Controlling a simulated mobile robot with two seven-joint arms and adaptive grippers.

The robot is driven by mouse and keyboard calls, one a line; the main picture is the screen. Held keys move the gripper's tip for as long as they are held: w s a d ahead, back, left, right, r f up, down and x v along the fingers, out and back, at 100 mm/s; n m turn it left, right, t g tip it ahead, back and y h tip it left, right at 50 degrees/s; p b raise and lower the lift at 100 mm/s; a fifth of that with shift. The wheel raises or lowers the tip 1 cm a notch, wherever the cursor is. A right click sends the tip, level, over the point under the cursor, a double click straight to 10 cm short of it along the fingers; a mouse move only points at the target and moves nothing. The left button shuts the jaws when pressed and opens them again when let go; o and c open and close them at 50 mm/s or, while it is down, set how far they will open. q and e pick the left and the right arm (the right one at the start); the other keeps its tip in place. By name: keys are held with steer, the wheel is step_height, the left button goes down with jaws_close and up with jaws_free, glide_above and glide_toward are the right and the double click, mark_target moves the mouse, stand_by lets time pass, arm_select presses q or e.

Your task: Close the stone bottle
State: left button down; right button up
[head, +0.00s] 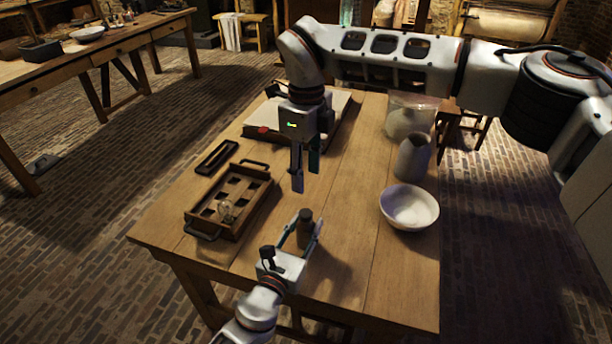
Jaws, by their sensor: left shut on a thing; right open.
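A small dark grey-brown bottle (305,230), which looks like the stone bottle, stands upright near the front of the wooden table. My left gripper (309,222) is shut on it, with one finger on each side. Whether its mouth is open or stoppered is too small to tell. My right gripper (305,179) is open and points down above the table, behind and higher than the bottle. Nothing shows between its fingers. I cannot make out a separate stopper.
A wooden tray (262,190) with compartments holds a small glass item (226,209). A narrow dark tray (216,157) lies behind it. A white bowl (409,207), a grey jug (412,158) and a pale jar (408,120) stand right. An open book (340,118) lies at the back.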

arm_select(q)
steer(key=c, duration=1.4)
jaws_free()
steer(key=shift+s, duration=0.1)
steer(key=v, duration=1.2)
